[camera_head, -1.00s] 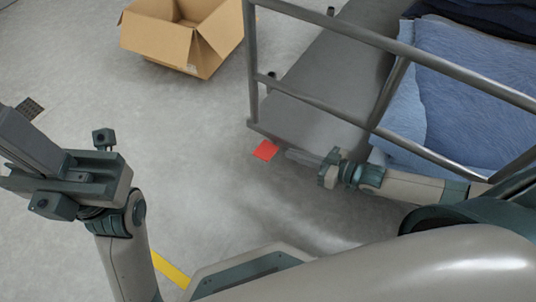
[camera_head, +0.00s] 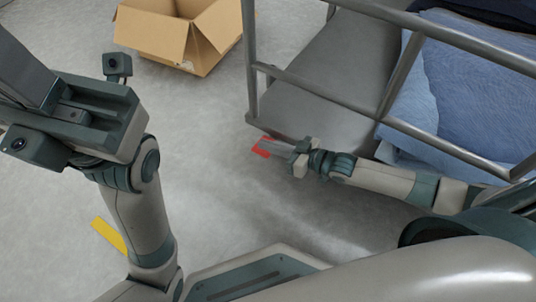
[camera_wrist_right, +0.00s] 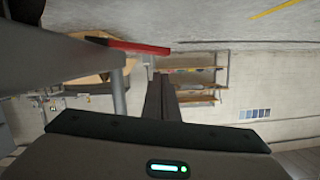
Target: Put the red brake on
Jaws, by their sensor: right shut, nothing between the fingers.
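The red brake (camera_head: 261,149) is a small flat red pedal low at the near left corner of the cart (camera_head: 318,93). In the right wrist view it is a slim red bar (camera_wrist_right: 140,48) left of and above the fingers. My right gripper (camera_head: 270,145) reaches in from the right, low beside the cart, and its fingers overlap the brake in the head view. Its fingers (camera_wrist_right: 160,82) are together and empty; contact with the brake cannot be told. My left gripper (camera_head: 22,68) is raised at the upper left, far from the brake, its fingertips partly out of frame.
The cart has grey metal rails (camera_head: 330,98) above my right arm and carries blue cloth (camera_head: 480,90). An open cardboard box (camera_head: 185,38) stands on the floor behind. A yellow floor strip (camera_head: 109,236) lies near my left arm. The floor between is clear.

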